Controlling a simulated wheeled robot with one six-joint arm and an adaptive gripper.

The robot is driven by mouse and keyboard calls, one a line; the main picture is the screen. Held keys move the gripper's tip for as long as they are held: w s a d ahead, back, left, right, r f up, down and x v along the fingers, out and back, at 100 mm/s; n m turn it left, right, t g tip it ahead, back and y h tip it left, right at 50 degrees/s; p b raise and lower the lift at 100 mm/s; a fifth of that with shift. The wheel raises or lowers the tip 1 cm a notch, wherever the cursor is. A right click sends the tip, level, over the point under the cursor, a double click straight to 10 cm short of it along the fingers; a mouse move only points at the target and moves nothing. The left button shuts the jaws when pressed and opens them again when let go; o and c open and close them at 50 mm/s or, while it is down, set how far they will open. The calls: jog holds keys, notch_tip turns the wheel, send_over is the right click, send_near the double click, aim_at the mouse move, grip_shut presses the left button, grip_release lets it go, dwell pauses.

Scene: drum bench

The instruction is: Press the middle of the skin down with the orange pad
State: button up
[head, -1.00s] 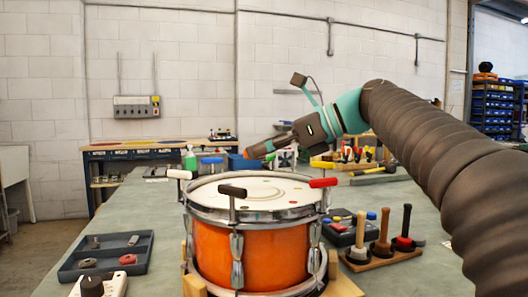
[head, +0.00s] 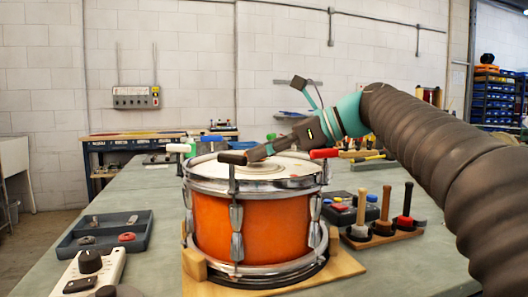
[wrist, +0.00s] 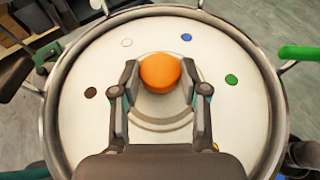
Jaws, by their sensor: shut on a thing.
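The orange drum (head: 265,222) stands upright with its pale skin (head: 215,172) facing up. In the wrist view the skin (wrist: 85,115) carries coloured dots and a ringed middle. My gripper (wrist: 160,77) is shut on the round orange pad (wrist: 160,70), with one finger on each side. The pad is over the middle part of the skin, slightly above the ring's centre in the picture. In the head view my gripper (head: 258,153) reaches low over the drum, its tip partly behind a black handle (head: 232,158). Contact between pad and skin cannot be told.
T-handles stand around the rim, including a red handle (head: 325,153) and a green handle (wrist: 300,53). A grey tray (head: 140,235) lies left of the drum. A rack of upright tools (head: 383,232) stands right. The drum sits on a wooden base (head: 345,265).

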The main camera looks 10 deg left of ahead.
jog(key=shift+f, duration=1)
dwell(1.6)
jog(key=shift+r, duration=0.1)
notch_tip(320, 180, up, 2)
jog(key=p, duration=0.3)
jog(key=shift+r, duration=0.2)
jog(key=shift+r+p, duration=0.35)
jog(key=shift+r, duration=1.5)
jog(key=shift+r, duration=0.1)
